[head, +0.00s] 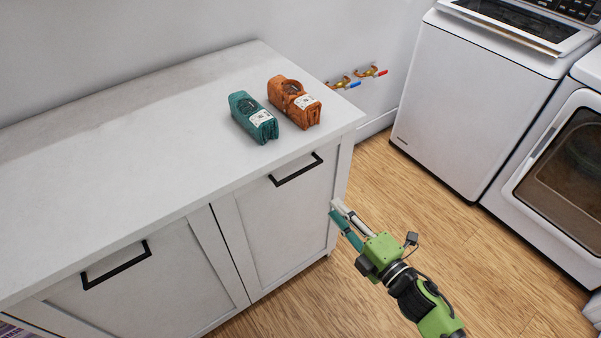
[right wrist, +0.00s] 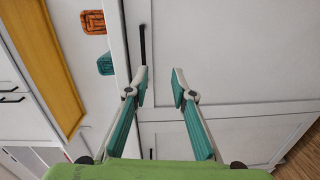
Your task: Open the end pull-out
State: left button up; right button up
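The end pull-out (head: 285,215) is the white panel at the right end of the counter. It sits flush with the cabinet front, with a black bar handle (head: 297,170) near its top. My right gripper (head: 335,208) is to the right of the panel and below the handle, apart from it. In the right wrist view the gripper (right wrist: 161,82) is open with nothing between its fingers. The handle (right wrist: 142,45) shows there just beyond the left fingertip. My left gripper is not in view.
A teal pack (head: 253,117) and an orange pack (head: 293,102) stand on the white counter (head: 110,130). Another front with a black handle (head: 117,265) is to the left. A washer (head: 475,100) and dryer (head: 560,180) stand at right. Wood floor (head: 430,190) between is clear.

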aim_at(300, 171)
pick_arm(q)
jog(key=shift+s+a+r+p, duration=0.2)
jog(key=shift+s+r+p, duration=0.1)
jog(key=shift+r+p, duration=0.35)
pick_arm(e)
jog(key=shift+n+y, duration=0.4)
jog(key=shift+n, duration=0.3)
jog(key=shift+s+a+r+x, duration=0.2)
jog(key=shift+r+x, duration=0.3)
jog(key=shift+x, duration=1.85)
jog(key=shift+s+a+r+x, duration=0.15)
jog(key=shift+r+x, duration=0.35)
jog(key=shift+x, duration=1.9)
jog(key=shift+s+a+r+x, duration=0.1)
jog(key=shift+a+r+x, duration=0.3)
jog(key=shift+x, duration=1.95)
jog(key=shift+d+r, duration=0.1)
jog(key=shift+d, duration=0.05)
grip_shut()
